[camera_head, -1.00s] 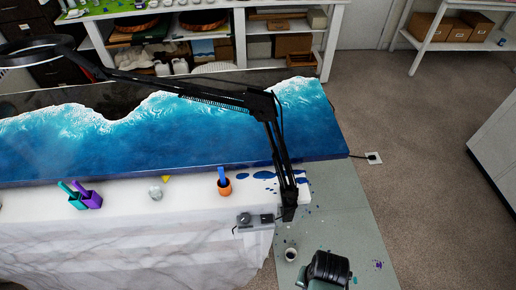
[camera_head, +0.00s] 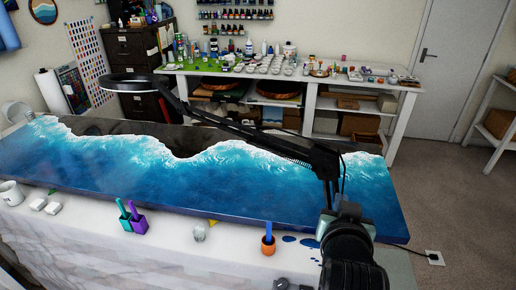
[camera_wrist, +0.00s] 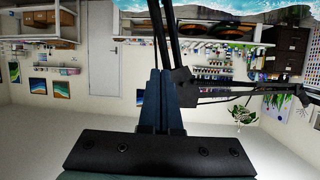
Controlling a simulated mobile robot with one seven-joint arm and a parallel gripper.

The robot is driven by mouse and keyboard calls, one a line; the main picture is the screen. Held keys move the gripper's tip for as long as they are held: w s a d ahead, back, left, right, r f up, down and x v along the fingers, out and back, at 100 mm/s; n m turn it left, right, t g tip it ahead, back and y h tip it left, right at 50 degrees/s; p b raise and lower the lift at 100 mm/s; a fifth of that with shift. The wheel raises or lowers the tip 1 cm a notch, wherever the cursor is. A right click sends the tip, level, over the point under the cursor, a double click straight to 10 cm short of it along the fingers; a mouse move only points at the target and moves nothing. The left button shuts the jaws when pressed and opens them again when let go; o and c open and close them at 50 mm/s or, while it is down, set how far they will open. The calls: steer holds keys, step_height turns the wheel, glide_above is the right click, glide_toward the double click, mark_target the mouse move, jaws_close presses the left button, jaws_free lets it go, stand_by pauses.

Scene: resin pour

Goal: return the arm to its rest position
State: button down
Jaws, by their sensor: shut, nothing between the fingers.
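My gripper (camera_wrist: 163,75) shows in the wrist view with its fingers together and nothing between them. The wrist view is upside down and looks across the room, with the lamp's dark arm (camera_wrist: 190,72) close to the fingers. In the head view, my dark arm (camera_head: 350,250) stands at the lower right, in front of the blue resin table (camera_head: 220,195). It covers the lamp's foot and part of the table's near edge. I cannot make out the fingers in the head view.
A black ring lamp (camera_head: 140,83) reaches over the resin table. An orange cup (camera_head: 268,244), a clear cup (camera_head: 200,233) and purple and teal holders (camera_head: 137,224) stand along the near ledge. A white shelf bench (camera_head: 320,78) is behind. Open floor (camera_head: 425,210) lies right.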

steer(key=w+a+r+n+t+b, duration=0.15)
steer(key=a+r+t, duration=0.4)
steer(key=r, duration=0.65)
steer(key=s+a+r+n+t+y+b, duration=0.1)
steer(key=s+a+r+t, duration=0.3)
steer(key=r, duration=0.8)
steer(key=s+a+r+n+t+y+b, duration=0.2)
steer(key=s+a+r+t, duration=0.3)
steer(key=s+a+r, duration=0.3)
step_height(320, 180, up, 4)
steer(key=shift+s+a+f+y, duration=0.1)
steer(key=shift+s+a+y, duration=0.15)
steer(key=shift+s+y, duration=0.8)
